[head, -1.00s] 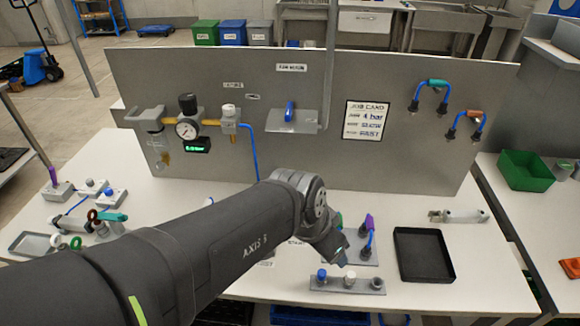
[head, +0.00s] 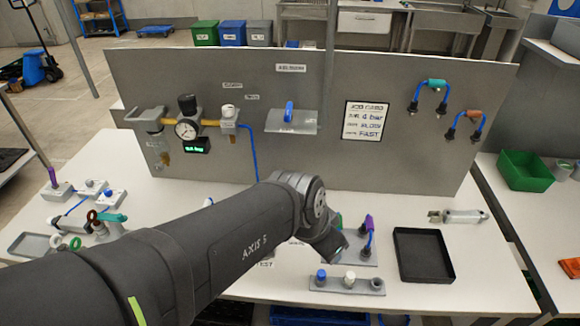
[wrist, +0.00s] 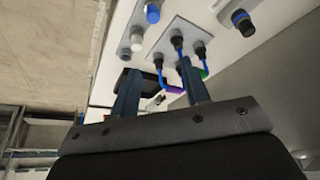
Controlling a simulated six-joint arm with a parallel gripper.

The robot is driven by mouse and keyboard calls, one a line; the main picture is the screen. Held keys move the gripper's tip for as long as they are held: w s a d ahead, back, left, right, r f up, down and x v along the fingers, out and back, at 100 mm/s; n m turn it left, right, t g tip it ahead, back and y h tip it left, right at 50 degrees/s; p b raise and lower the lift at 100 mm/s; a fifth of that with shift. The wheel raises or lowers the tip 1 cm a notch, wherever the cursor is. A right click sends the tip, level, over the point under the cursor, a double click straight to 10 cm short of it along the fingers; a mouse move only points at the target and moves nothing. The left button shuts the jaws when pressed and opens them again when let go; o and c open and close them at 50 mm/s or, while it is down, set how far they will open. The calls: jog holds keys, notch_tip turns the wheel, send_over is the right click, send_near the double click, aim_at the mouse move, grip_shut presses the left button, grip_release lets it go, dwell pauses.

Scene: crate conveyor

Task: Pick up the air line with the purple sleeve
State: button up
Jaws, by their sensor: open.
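The air line with the purple sleeve (head: 369,222) has a blue tube and stands plugged into a grey plate (head: 362,256) on the bench. Its purple sleeve also shows in the wrist view (wrist: 174,89), between my fingers and beyond them. A second line with a green sleeve (wrist: 204,73) is beside it, mostly hidden behind my arm in the head view. My gripper (head: 336,252) is just left of the purple line. In the wrist view my gripper (wrist: 158,68) has its two fingers apart with nothing held; contact cannot be told.
In front stands a grey strip (head: 346,286) with blue, white and dark knobs. A black tray (head: 424,278) is to the right, with a grey cylinder (head: 458,216) behind it. Two more lines, with teal (head: 437,83) and orange-brown (head: 474,114) sleeves, hang on the upright panel (head: 300,165).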

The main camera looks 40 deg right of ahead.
jog(key=shift+d, duration=0.1)
jog(key=n+t, duration=0.2)
jog(key=n, duration=0.7)
send_near(370, 222)
jog(key=x, duration=0.7)
jog(key=shift+w+f, duration=0.3)
jog(key=shift+f, duration=0.05)
jog(key=shift+s+x, duration=0.1)
jog(key=shift+x, duration=1.2)
jog(key=shift+s+x, duration=0.15)
jog(key=shift+x, duration=1.15)
jog(key=shift+d, duration=0.15)
grip_shut()
